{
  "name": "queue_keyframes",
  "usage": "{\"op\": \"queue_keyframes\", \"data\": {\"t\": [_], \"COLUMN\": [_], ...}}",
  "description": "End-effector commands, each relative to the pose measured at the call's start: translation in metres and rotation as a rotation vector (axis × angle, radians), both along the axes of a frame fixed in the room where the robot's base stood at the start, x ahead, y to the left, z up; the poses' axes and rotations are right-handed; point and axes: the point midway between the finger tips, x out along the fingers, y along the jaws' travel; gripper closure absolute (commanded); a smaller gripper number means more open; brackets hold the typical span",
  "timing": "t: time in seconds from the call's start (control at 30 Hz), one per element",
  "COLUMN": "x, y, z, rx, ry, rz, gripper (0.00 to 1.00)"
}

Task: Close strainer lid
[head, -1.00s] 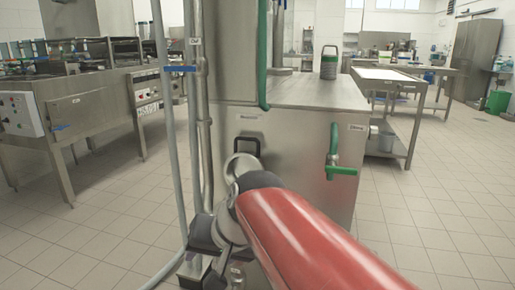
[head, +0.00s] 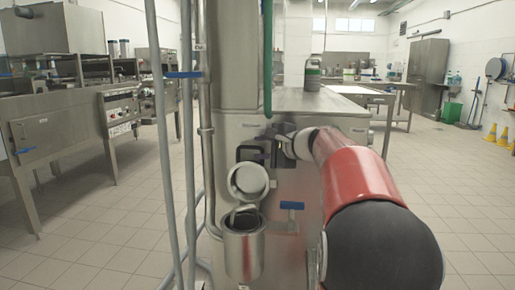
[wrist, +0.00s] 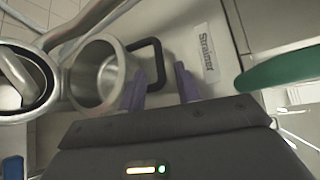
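The strainer is a metal cylinder (head: 243,250) on the front of the steel machine. Its round metal lid (head: 248,180) stands open, tilted up above the cylinder. In the wrist view the lid (wrist: 97,72) shows its hollow inside, and the strainer's mouth (wrist: 22,82) is at the far left. A black squared loop handle (wrist: 159,62) adjoins the lid's right side; it also shows in the head view (head: 242,154). My gripper (wrist: 160,78) is open, its two purple fingers apart on either side of the loop's right bar in the picture. Whether they touch it I cannot tell.
A "Strainer" label (wrist: 206,52) is on the machine wall. A green handle (wrist: 285,72) is at right in the wrist view. A blue-handled valve (head: 291,206) sits right of the strainer. Vertical pipes (head: 188,150) run at left. Floor is open on both sides.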

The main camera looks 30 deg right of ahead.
Motion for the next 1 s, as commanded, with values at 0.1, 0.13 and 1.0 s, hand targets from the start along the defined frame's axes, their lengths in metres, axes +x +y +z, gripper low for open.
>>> {"op": "queue_keyframes", "data": {"t": [0.1,0.13,1.0], "x": [0.012,0.014,0.018], "y": [0.004,0.004,0.006], "z": [-0.003,-0.004,-0.005], "rx": [0.0,0.0,-0.002], "ry": [0.001,0.001,0.0], "rz": [0.001,0.0,0.001], "gripper": [0.67,0.67,1.0]}}
